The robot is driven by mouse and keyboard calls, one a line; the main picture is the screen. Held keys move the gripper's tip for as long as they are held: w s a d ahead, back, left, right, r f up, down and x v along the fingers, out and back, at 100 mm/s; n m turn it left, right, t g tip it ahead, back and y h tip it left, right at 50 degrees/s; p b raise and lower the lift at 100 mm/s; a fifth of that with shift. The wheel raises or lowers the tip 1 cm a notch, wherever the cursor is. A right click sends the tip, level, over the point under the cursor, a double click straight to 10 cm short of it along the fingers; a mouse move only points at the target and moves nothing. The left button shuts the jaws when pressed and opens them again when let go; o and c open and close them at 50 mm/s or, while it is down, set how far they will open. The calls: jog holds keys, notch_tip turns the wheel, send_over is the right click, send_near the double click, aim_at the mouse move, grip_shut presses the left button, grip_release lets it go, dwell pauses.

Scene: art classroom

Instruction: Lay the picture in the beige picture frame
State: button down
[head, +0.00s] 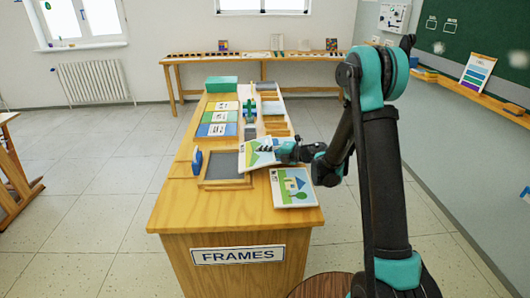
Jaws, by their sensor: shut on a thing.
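The beige picture frame (225,184) lies flat on the near left part of the wooden table, its inside plain grey. My gripper (282,149) is shut on a picture (256,157) with green and yellow shapes, gripping its right side. The held picture is beside the frame, to its right, and in this view covers part of the frame's right edge. I cannot tell how high the picture is above the table. My fingers hide part of its right side.
A second picture with a house and tree (294,190) lies at the table's near right corner. A blue object (197,161) stands left of the frame. Coloured trays (218,117), a green box (222,84) and small wooden pieces (276,117) fill the back of the table (180,201).

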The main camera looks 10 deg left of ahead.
aim_at(253, 162)
jog(key=shift+s+a+f, duration=0.1)
jog(key=shift+s+a, duration=0.3)
jog(key=shift+a, duration=1.35)
jog(key=shift+s+a+f, duration=0.15)
jog(key=shift+s+a, duration=0.3)
jog(key=shift+a, duration=1.35)
jog(key=shift+s+a+f, duration=0.1)
jog(key=shift+s+a, duration=0.3)
jog(key=shift+a, duration=1.35)
jog(key=shift+s+a+f, duration=0.15)
jog(key=shift+s+a, duration=0.05)
jog(key=shift+a, duration=0.5)
jog(key=shift+s+a+f, duration=0.1)
jog(key=shift+s+a, duration=0.05)
jog(key=shift+a, duration=0.55)
jog(key=shift+a+f, duration=0.1)
jog(key=shift+f, duration=1.1)
jog(key=shift+s, duration=0.1)
jog(key=c, duration=1.6)
grip_release()
jog(key=v, duration=1.2)
